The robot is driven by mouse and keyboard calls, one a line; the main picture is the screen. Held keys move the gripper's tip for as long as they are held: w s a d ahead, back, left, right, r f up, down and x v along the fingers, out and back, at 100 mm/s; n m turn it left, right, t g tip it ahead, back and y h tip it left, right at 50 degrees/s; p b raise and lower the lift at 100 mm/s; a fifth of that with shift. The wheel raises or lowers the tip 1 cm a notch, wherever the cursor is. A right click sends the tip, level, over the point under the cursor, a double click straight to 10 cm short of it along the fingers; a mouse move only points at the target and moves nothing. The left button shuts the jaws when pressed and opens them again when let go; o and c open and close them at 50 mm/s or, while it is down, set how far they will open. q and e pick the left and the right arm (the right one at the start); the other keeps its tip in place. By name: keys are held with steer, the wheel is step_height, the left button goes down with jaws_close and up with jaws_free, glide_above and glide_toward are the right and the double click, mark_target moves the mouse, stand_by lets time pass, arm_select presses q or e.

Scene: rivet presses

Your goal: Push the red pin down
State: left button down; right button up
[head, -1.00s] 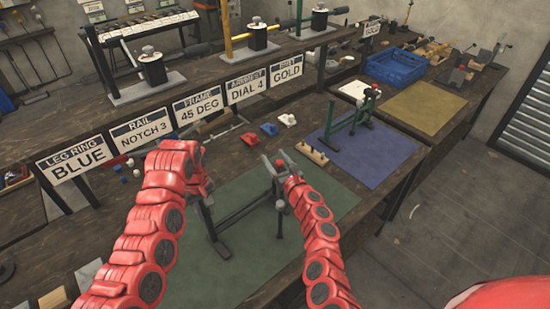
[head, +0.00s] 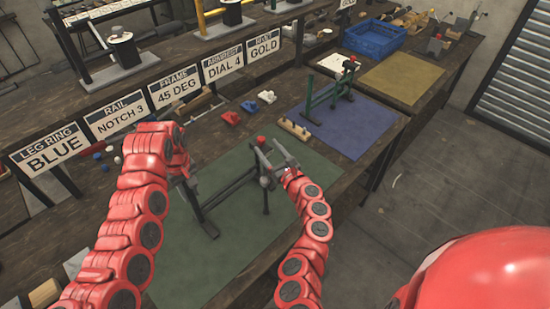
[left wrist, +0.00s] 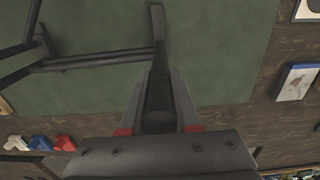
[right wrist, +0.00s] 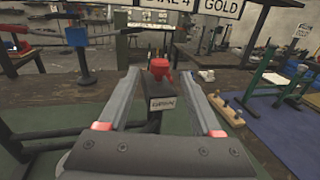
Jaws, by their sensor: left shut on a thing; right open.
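The red pin (head: 260,140) stands upright on top of the dark head at the right end of a black frame (head: 233,188) on the green mat. In the right wrist view the red pin (right wrist: 160,68) stands above a small label (right wrist: 162,103) that seems to read "OPEN". My right gripper (head: 272,156) is open, its fingers pointing at the pin, which shows between the two fingertips (right wrist: 160,76); no contact is visible. My left gripper (head: 183,176) is shut on a dark bar (left wrist: 157,50) of the frame's left end.
The green mat (head: 200,265) is mostly bare around the frame. A green frame (head: 330,97) stands on a blue mat (head: 365,132) to the right, with a wooden peg block (head: 295,129) beside it. Red and blue parts (head: 240,112) and a row of signs (head: 175,88) stand behind.

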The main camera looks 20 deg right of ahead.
steer(key=shift+v, duration=2.1)
arm_select(q)
steer(key=c, duration=0.6)
jaws_free()
steer(key=shift+o, duration=0.2)
